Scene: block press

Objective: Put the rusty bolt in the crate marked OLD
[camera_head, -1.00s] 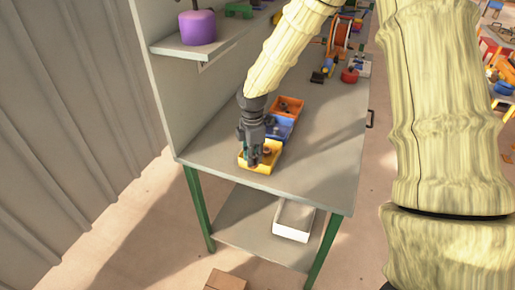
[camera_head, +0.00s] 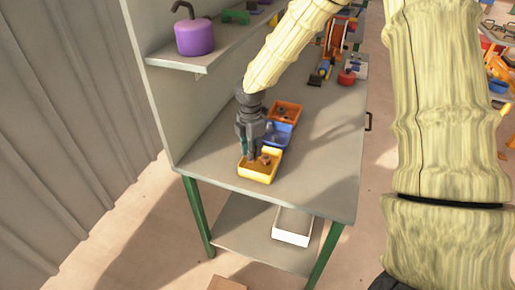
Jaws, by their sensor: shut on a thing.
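My gripper (camera_head: 251,153) points down over the back left part of a yellow bin (camera_head: 258,179) on the grey bench. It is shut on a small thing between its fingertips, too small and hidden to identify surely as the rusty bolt. Small brownish pieces (camera_head: 265,160) lie in the yellow bin. A blue bin (camera_head: 288,139) and an orange bin (camera_head: 297,113) stand in a row behind it, with small parts in them. A white open crate (camera_head: 291,238) sits on the lower shelf. I can read no OLD mark on any container.
The bench top (camera_head: 325,160) is clear to the right of the bins. A shelf with a purple can (camera_head: 195,38) overhangs at the upper left. A red object (camera_head: 347,77) and tools stand farther back. A brown box (camera_head: 228,283) is on the floor.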

